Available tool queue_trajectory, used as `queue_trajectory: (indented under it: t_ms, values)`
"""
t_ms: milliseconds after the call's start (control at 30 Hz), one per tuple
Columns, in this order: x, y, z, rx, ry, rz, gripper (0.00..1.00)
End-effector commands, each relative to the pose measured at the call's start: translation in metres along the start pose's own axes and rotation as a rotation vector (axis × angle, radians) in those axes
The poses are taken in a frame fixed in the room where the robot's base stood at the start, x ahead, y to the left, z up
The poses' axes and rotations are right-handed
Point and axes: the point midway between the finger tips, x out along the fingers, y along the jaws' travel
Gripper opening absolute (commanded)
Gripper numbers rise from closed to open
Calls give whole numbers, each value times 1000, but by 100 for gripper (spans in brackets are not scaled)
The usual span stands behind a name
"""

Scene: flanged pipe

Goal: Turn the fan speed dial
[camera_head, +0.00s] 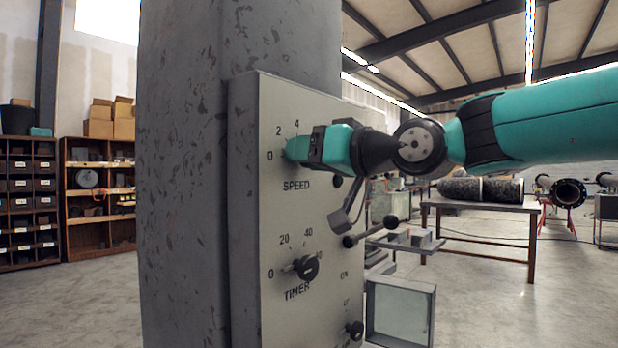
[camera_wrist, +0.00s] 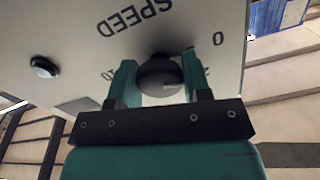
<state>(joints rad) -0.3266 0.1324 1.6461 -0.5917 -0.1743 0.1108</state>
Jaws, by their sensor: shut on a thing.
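The speed dial (camera_wrist: 160,78) is a dark round knob on the light grey control panel (camera_head: 320,225). In the wrist view it sits between the two green fingers of my gripper (camera_wrist: 158,66), which is shut on it. The printed word SPEED and a 0 show beside it. A thin light mark shows on the knob's right side; its exact setting is hard to read. In the head view my gripper (camera_head: 292,149) reaches in from the right at the SPEED scale and hides the dial. The scale's 0, 2 and 4 are visible there.
Below is the black timer dial (camera_head: 306,267). A lever with a black knob (camera_head: 391,222) sticks out from the panel's right side, under my arm. A black button (camera_head: 355,330) sits low on the panel. The panel is fixed to a grey column (camera_head: 180,200). A table (camera_head: 480,205) with pipes stands behind.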

Motion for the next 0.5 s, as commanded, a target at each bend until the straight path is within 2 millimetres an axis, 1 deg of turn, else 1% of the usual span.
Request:
queue_trajectory:
  t_ms: [33,300,500]
  values:
    - [0,1,6,-32,-2,0,21]
    - [0,1,4,-175,-4,0,21]
    - [0,1,3,-225,-5,0,21]
